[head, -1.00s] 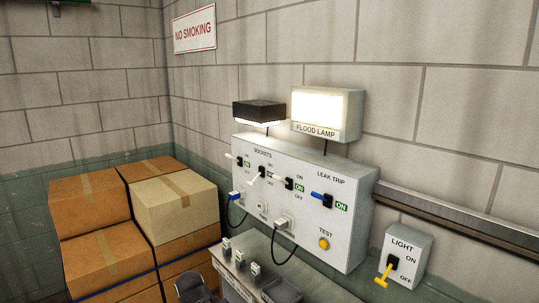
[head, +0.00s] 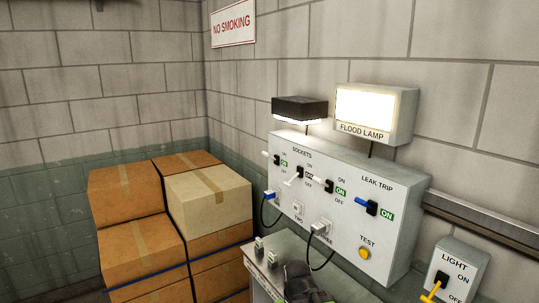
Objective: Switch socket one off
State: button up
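The grey sockets panel (head: 340,225) is on the right-hand wall. A dark shape at the bottom edge, below the panel, looks like my gripper (head: 298,278). It is apart from the switches, and its fingers cannot be made out.
A blue leak trip lever (head: 372,208) shows ON, beside a yellow test button (head: 364,253). A white plug (head: 320,229) hangs a cable. A light switch (head: 440,281) with a yellow lever is at lower right. Stacked cartons (head: 140,240) fill the left. A grey box (head: 264,268) stands below the panel.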

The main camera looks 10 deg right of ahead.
aim_at(264, 153)
jog(key=u, duration=0.4)
jog(key=k, duration=1.35)
jog(key=u, duration=1.25)
jog(key=i, duration=2.85)
jog(key=z, duration=0.75)
jog(key=i, duration=0.7)
jog(key=z, duration=0.55)
jog(key=k, duration=0.75)
jog(key=z, duration=0.2)
jog(key=i, duration=0.75)
jog(key=u, duration=0.1)
